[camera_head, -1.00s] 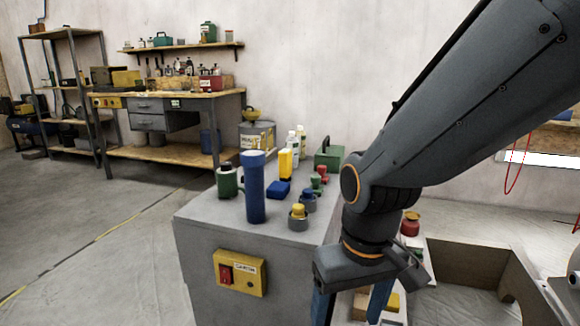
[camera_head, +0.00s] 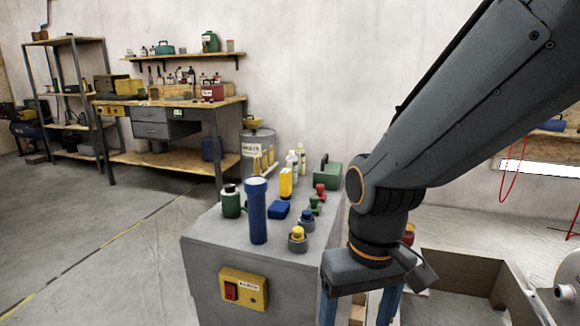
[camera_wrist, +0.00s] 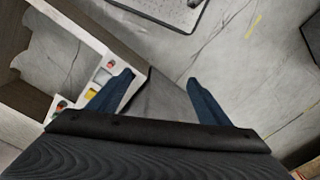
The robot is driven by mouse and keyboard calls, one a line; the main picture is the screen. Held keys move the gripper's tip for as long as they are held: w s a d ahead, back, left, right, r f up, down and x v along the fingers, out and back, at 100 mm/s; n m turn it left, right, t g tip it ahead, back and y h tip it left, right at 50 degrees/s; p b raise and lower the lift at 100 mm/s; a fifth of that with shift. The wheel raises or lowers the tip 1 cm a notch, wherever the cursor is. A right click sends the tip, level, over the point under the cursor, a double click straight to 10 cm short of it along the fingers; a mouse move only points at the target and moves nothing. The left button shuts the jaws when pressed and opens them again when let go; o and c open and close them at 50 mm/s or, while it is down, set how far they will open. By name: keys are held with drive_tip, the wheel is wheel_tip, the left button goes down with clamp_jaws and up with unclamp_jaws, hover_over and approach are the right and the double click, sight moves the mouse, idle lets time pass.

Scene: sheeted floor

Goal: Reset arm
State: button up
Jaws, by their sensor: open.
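My gripper (camera_head: 358,308) points down beside the right side of the grey cabinet (camera_head: 215,262). Its two blue fingers stand apart with nothing between them; the fingertips are cut off by the lower edge of the head view. In the wrist view my gripper (camera_wrist: 161,78) is also open and empty, with bare floor and a dark grey edge beyond the fingers. My arm comes in from the upper right and bends down at the elbow.
The cabinet top holds a blue cylinder (camera_head: 257,212), a green canister (camera_head: 231,201), a blue block (camera_head: 278,210), a yellow-capped jar (camera_head: 297,240) and a green box (camera_head: 328,174). An open box (camera_head: 462,268) stands right of my gripper. Floor at left is clear.

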drive_tip(key=s+d+r+m+p, duration=0.1)
drive_tip(key=d+r+m+p, duration=0.1)
drive_tip(key=d+r+p, duration=0.6)
wheel_tip(320, 180, up, 2)
drive_tip(key=p, duration=0.5)
drive_tip(key=shift+s+d+m, duration=0.15)
drive_tip(key=shift+d+m, duration=0.1)
drive_tip(key=shift+m, duration=0.15)
